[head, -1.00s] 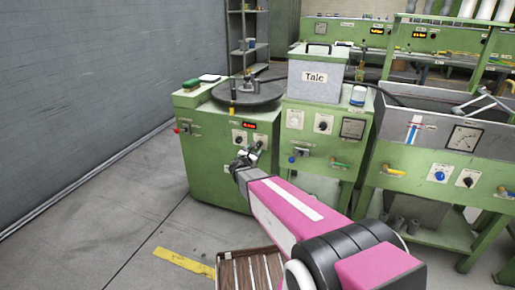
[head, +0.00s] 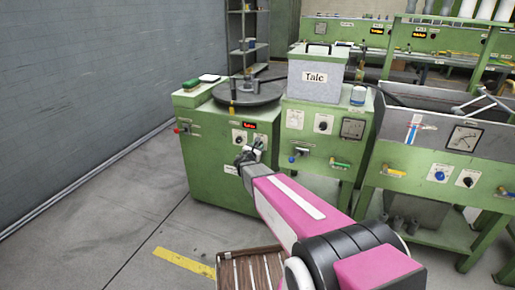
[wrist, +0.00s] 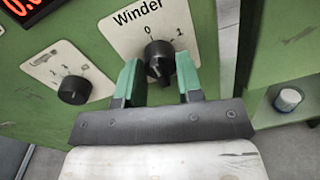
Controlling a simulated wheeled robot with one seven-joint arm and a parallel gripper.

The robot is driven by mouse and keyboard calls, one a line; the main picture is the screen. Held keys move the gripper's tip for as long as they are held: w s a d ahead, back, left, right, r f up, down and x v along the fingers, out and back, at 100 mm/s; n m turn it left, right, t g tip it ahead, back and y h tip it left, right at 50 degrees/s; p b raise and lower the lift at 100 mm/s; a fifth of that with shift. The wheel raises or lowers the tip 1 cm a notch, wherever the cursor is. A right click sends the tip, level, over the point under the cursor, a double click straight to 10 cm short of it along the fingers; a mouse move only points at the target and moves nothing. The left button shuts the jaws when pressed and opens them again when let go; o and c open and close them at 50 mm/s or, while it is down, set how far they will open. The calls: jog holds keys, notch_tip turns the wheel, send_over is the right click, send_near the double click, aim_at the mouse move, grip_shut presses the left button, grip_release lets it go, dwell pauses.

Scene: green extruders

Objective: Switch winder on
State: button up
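The winder switch (wrist: 158,60) is a round black knob on a white plate marked "Winder", with 0 above it and 1 to its upper right. Which mark the knob points to is not clear. My gripper (wrist: 157,68) has two green fingers, one on each side of the knob, with the knob between their tips. The fingers look open; I cannot tell if either touches the knob. In the head view my gripper (head: 248,155) is at the front panel of the green winder machine (head: 205,150) and hides part of the panel.
A second black knob (wrist: 72,90) sits left on the same panel, below a red display (wrist: 22,6). A green machine with a grey Talc box (head: 315,85) stands to the right. A brown slatted crate (head: 250,268) is on the floor. The floor at left is clear.

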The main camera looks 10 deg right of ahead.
jog(key=shift+m, duration=0.3)
jog(key=m, duration=1.1)
jog(key=shift+y, duration=0.4)
dwell(0.4)
jog(key=o, duration=0.9)
jog(key=shift+s, duration=0.1)
jog(key=v, duration=1)
jog(key=shift+s+a, duration=0.2)
jog(key=shift+s, duration=0.1)
